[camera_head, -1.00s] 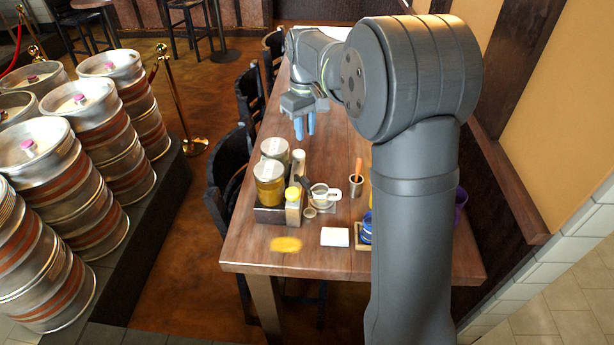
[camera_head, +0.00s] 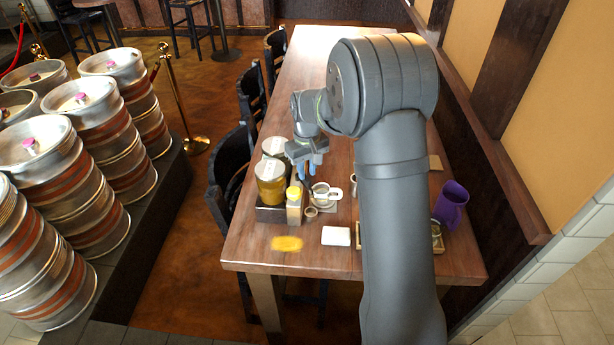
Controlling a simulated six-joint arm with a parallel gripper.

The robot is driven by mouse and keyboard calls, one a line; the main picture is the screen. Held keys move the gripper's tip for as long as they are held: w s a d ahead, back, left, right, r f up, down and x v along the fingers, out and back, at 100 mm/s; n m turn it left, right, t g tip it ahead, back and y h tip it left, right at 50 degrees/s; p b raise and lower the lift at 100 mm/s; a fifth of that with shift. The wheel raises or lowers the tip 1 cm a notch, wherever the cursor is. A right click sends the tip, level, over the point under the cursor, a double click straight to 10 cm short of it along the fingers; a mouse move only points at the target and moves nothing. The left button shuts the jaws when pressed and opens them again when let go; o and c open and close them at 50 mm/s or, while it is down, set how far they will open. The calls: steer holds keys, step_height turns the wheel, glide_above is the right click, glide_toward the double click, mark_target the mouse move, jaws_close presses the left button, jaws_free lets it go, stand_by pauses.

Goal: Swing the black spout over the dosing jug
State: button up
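My gripper (camera_head: 307,169), with blue fingertips, points down just above and behind a small light jug-like vessel (camera_head: 322,188) with a white handle to its right. I cannot tell for sure that this is the dosing jug. A small dark part (camera_head: 307,186), perhaps the black spout, shows between the jars' caddy and this vessel, right under my fingertips. It is too small to tell its direction or whether the fingers touch it. The gap between the fingers is not clear.
Two lidded jars, the nearer one amber (camera_head: 271,188), and a yellow-capped bottle (camera_head: 294,196) stand close on the left. A small cup (camera_head: 311,213), yellow cloth (camera_head: 287,243) and white block (camera_head: 336,236) lie nearer. A purple jug (camera_head: 451,203) stands right. My arm hides the middle.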

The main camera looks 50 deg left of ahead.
mark_target(307, 178)
steer(key=shift+f, duration=1.55)
steer(key=shift+c, duration=0.2)
jaws_close()
steer(key=shift+w, duration=0.1)
steer(key=shift+w+a+n, duration=0.3)
steer(key=shift+w+n, duration=0.55)
steer(key=shift+n, duration=1)
steer(key=shift+w+a+n, duration=0.25)
steer(key=shift+w+n, duration=0.65)
steer(key=shift+n, duration=0.9)
steer(key=shift+w+a+n, duration=0.3)
steer(key=shift+w+n, duration=0.55)
steer(key=shift+n, duration=1)
